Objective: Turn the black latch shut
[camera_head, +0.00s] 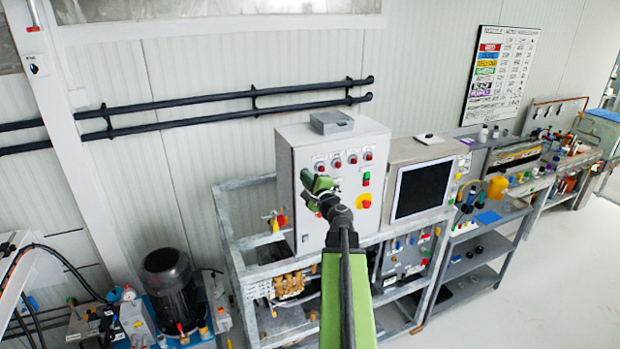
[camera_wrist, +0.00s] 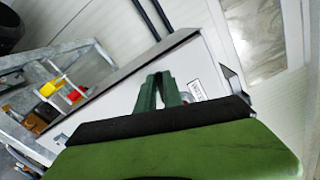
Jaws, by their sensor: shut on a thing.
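The grey control cabinet (camera_head: 300,150) stands on the metal frame bench, with red buttons and a red-and-yellow knob on its front. My gripper (camera_head: 309,180), green, is at the upper left part of this front, below the row of buttons. In the wrist view its two dark green fingers (camera_wrist: 159,82) are close together against the pale cabinet face (camera_wrist: 125,98). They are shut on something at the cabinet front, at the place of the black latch.
A monitor (camera_head: 422,190) stands right of the cabinet. A grey box (camera_head: 331,122) lies on the cabinet top. Brass fittings (camera_head: 288,285) sit on the bench below, and a black motor (camera_head: 168,278) stands at lower left. The floor at right is clear.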

